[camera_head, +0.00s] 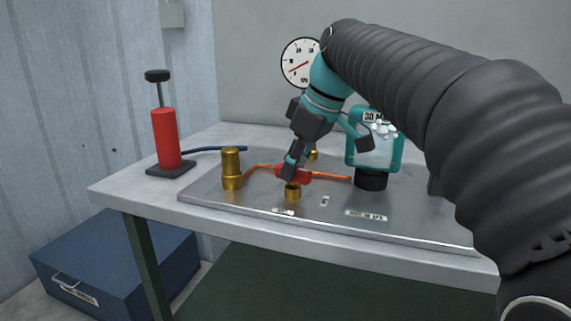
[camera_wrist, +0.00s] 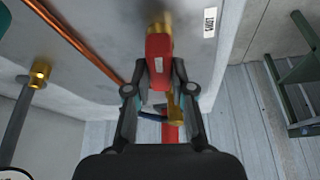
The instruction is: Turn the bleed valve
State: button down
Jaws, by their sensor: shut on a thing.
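The bleed valve has a red handle (camera_head: 294,175) on a short brass body (camera_head: 293,191), standing on the metal plate (camera_head: 225,200) on the bench. My gripper (camera_head: 290,171) reaches down from above and is shut on the red handle. In the wrist view the red handle (camera_wrist: 159,62) lies between the two fingers of my gripper (camera_wrist: 159,90), with brass showing at its far end. The fingers hide part of the handle in the head view.
A brass cylinder (camera_head: 232,168) and a red hand pump (camera_head: 164,138) stand left of the valve. Orange piping (camera_head: 330,177) runs behind it. A teal-framed unit (camera_head: 376,152) stands to the right. A gauge (camera_head: 300,63) hangs behind. A blue box (camera_head: 115,262) is on the floor.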

jog(key=shift+w+d+f+n+g, duration=0.15)
jog(key=shift+n+g, duration=0.25)
jog(key=shift+n, duration=0.7)
jog(key=c, duration=1.4)
grip_release()
jog(key=o, duration=0.4)
jog(key=shift+w+d, duration=0.15)
jog(key=shift+d, duration=0.05)
jog(key=shift+a, duration=0.15)
jog(key=v, duration=1.2)
